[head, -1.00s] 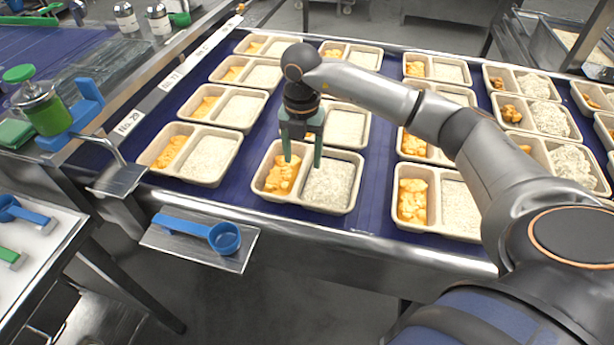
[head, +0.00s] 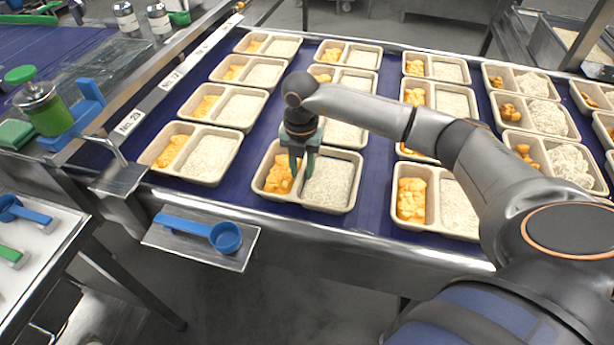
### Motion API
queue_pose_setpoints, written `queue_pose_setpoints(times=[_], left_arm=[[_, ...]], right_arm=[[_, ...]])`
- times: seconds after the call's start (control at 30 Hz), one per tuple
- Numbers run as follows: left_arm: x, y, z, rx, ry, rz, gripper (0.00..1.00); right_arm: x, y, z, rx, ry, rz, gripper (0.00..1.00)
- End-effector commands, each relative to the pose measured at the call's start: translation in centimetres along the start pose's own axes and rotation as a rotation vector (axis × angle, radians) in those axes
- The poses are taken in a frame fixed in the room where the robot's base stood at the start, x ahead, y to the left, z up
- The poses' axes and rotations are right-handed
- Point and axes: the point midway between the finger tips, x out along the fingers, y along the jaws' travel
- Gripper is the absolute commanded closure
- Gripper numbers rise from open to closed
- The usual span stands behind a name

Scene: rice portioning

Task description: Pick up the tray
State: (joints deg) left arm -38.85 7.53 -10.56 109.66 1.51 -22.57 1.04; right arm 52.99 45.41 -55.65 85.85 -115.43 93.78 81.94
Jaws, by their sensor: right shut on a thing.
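A two-compartment beige tray (head: 337,209) sits on the blue belt near its front edge, with orange chunks in its left compartment and pale rice in its right. My right gripper (head: 302,172) points down over the middle of this tray and is shut on its central divider, between the orange food and the rice. The fingers hide part of the divider. The tray appears level and still rests on the belt. My left gripper is not in view.
Several similar filled trays stand in rows around it, with one tray (head: 201,183) to the left and another (head: 434,228) to the right. A blue scoop (head: 224,237) lies on a metal shelf in front of the belt. A green-lidded jar (head: 40,105) stands at the left.

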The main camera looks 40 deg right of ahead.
Motion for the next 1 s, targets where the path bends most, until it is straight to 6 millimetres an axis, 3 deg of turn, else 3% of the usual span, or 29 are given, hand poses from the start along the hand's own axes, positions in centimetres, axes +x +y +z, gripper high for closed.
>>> queue_pose_setpoints(times=[0.03, 0.2, 0.77, 1.0], left_arm=[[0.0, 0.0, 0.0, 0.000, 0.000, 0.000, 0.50], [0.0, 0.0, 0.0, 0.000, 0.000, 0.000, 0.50], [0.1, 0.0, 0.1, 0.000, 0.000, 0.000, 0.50], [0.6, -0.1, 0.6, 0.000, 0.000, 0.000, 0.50]], right_arm=[[0.0, 0.0, 0.0, 0.000, 0.000, 0.000, 0.80], [0.0, 0.0, 0.0, 0.000, 0.000, 0.000, 1.00], [-0.5, 0.1, 0.1, 0.000, -0.002, 0.003, 1.00], [-3.2, 0.1, 0.1, 0.001, -0.005, 0.007, 1.00]])
